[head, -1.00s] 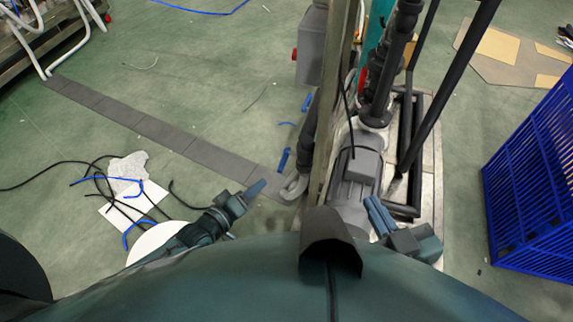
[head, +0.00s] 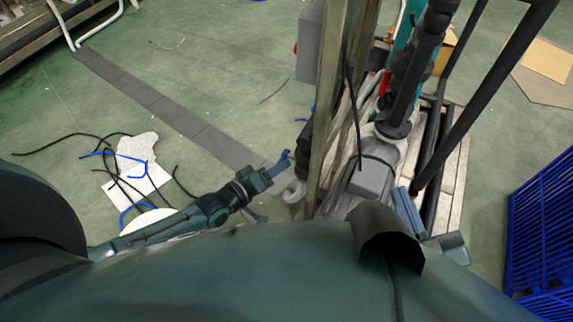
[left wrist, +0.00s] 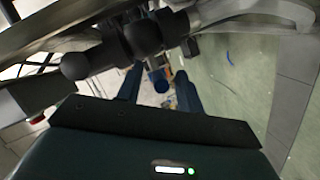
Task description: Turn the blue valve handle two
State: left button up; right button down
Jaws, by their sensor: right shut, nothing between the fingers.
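A small blue piece (left wrist: 158,82), which may be the blue valve handle, shows between and beyond the fingers of my left gripper (left wrist: 158,90) in the left wrist view. Those fingers stand apart, so the gripper is open; I cannot tell whether it touches the blue piece. In the head view my left gripper (head: 280,164) is just left of the upright post and pipework, which hide much of the valve area. My right gripper (head: 408,212) is shut and empty, low beside the grey motor (head: 372,178).
A metal post (head: 335,100) and dark pipes (head: 408,85) rise close between my arms. A blue crate (head: 540,230) stands at the right. Loose cables and white paper (head: 135,180) lie on the floor at the left. Green floor at the upper left is mostly clear.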

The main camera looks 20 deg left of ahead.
pick_arm(q)
jog(key=shift+w+d, duration=0.15)
jog(key=shift+w, duration=0.1)
jog(key=shift+c, duration=0.6)
grip_shut()
